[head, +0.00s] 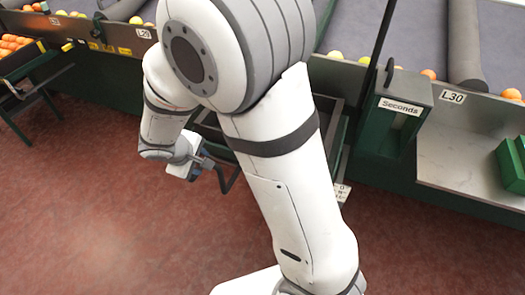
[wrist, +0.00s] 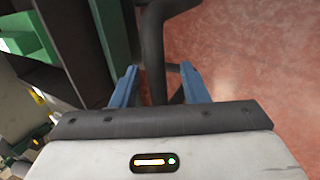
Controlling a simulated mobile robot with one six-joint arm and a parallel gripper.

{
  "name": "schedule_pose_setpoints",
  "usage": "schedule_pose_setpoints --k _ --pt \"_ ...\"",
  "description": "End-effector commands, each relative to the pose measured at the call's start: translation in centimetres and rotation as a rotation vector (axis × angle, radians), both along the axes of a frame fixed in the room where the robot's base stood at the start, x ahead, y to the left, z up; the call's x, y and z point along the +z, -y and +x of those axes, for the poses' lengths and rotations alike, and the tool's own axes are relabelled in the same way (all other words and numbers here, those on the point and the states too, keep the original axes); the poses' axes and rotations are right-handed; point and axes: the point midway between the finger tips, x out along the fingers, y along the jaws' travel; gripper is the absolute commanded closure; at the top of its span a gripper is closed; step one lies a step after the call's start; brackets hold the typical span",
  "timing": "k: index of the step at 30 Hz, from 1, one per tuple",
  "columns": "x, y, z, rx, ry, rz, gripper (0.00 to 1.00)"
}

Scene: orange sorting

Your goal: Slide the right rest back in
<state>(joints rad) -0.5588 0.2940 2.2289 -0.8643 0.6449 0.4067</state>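A dark tubular bar (head: 229,182), which looks like the front of the right rest, sticks out low from the green machine beside my gripper (head: 208,163). In the wrist view the dark tube (wrist: 154,60) runs between the two blue fingers of my gripper (wrist: 160,85), and a thinner branch bends off beside the right finger. The fingers stand apart, with gaps showing beside the tube, so I see no grip on it. My arm hides much of the rest and its frame in the head view.
A green "Seconds" chute (head: 400,108) stands right of my arm, beside a metal shelf (head: 470,150) with a green box (head: 512,163). A crate of oranges (head: 16,48) stands at the upper left. The red floor (head: 90,220) at left is clear.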

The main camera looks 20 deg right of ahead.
Motion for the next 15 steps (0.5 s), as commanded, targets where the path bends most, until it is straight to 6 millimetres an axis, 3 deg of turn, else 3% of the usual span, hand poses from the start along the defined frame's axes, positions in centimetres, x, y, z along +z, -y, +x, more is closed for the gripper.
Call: schedule_pose_setpoints --k 5,15 --pt "-0.05 0.00 -0.03 0.000 -0.001 0.000 0.45" --pt "0.42 0.01 -0.04 0.000 -0.001 0.000 0.45"
